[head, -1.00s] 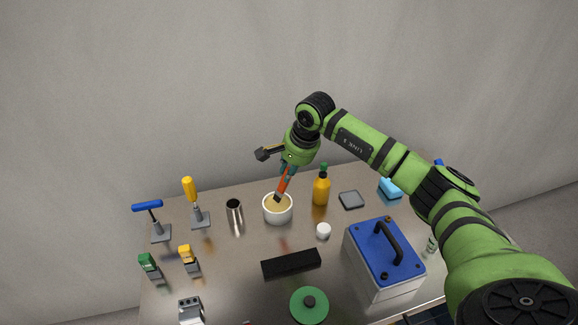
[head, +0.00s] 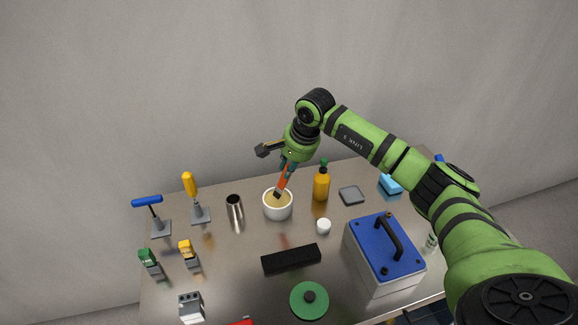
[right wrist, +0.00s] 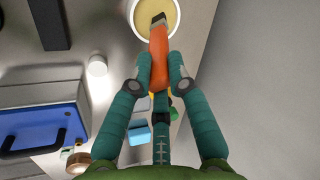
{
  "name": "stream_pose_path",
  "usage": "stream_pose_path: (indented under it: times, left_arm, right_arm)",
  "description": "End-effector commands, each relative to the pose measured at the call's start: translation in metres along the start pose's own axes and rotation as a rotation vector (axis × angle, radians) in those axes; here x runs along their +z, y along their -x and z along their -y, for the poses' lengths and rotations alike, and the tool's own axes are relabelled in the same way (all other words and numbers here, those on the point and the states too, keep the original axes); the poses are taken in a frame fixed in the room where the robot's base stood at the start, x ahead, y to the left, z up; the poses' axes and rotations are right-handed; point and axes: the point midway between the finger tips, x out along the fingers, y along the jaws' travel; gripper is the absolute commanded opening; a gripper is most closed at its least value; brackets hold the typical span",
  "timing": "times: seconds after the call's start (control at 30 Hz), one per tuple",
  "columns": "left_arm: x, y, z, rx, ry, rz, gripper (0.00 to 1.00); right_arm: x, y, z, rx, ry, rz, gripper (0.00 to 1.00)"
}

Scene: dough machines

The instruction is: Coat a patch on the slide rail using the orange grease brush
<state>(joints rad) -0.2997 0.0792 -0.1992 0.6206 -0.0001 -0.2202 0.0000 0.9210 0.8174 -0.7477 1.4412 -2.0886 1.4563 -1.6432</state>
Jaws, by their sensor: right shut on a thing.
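My right gripper (head: 289,161) is shut on the orange grease brush (head: 283,180), which hangs tilted with its dark tip down over the white bowl (head: 278,212). The bowl holds a tan paste. In the right wrist view the teal fingers (right wrist: 159,78) close on the orange handle (right wrist: 158,60), and the brush tip lies over the paste; I cannot tell whether it touches. A long black bar (head: 291,259) lies in front of the bowl and may be the slide rail. My left gripper is not in view.
An orange bottle (head: 321,186) and a white cap (head: 323,226) stand right of the bowl, a metal cup (head: 235,212) left of it. A blue-lidded box (head: 384,262) stands front right. A green lid (head: 309,299) lies at the front.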

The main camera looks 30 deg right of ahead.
Motion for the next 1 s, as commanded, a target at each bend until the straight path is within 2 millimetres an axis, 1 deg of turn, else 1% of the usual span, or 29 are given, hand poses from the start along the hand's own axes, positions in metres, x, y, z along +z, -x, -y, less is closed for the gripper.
stream_pose_path:
  times: [0.63, 1.0]
  left_arm:
    - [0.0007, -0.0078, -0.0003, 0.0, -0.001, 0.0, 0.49]
    - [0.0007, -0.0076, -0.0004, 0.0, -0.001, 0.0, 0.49]
  right_arm:
    - [0.0002, -0.0077, -0.0027, -0.001, -0.001, 0.0, 0.0]
    - [0.0005, -0.0078, -0.003, 0.001, 0.0, 0.0, 0.0]
